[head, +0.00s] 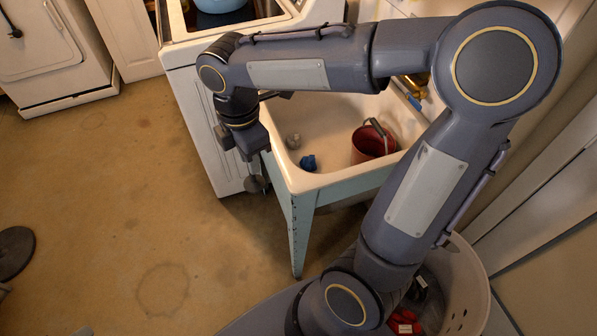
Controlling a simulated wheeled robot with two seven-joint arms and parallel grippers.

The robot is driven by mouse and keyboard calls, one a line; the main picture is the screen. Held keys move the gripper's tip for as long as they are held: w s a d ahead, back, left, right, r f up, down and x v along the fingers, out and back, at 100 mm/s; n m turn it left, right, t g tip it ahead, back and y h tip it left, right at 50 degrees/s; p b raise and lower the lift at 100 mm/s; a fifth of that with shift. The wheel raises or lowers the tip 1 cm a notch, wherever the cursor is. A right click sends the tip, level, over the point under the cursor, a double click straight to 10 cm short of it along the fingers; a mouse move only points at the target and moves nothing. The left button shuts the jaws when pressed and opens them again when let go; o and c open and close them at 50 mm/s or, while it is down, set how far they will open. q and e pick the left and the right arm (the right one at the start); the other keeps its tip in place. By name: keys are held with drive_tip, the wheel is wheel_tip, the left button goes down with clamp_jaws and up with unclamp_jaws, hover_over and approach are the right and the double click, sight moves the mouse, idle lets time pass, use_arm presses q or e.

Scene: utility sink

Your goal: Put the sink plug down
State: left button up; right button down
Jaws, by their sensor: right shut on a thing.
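My right gripper (246,160) is at the left edge of the white sink (340,112), pointing down outside the basin. It is shut on a small grey, roundish piece (256,184), which looks like the sink plug. The piece hangs beside the sink's left side, above floor level, and is partly hidden by the gripper. My right arm crosses over the sink and hides its back part. My left gripper is not in view.
In the sink are a red bucket (368,146), a small blue thing (308,162) and a small grey thing (293,141). A white appliance (188,92) adjoins the sink. A white basket (465,290) stands at lower right. The floor at left is mostly clear.

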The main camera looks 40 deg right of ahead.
drive_tip(key=shift+s+r+n, duration=0.35)
drive_tip(key=shift+r+n, duration=0.15)
drive_tip(key=shift+r, duration=0.3)
drive_tip(key=shift+s+d+r, duration=0.1)
drive_tip(key=shift+d, duration=0.05)
drive_tip(key=w+d+f+p, duration=0.2)
drive_tip(key=d+f, duration=1.1)
drive_tip(key=shift+w+d+n, duration=0.15)
drive_tip(key=shift+w+n, duration=0.15)
drive_tip(key=shift+w, duration=0.1)
drive_tip(key=shift+f+b, duration=0.3)
drive_tip(key=shift+f, duration=0.25)
drive_tip(key=c, duration=1.2)
unclamp_jaws()
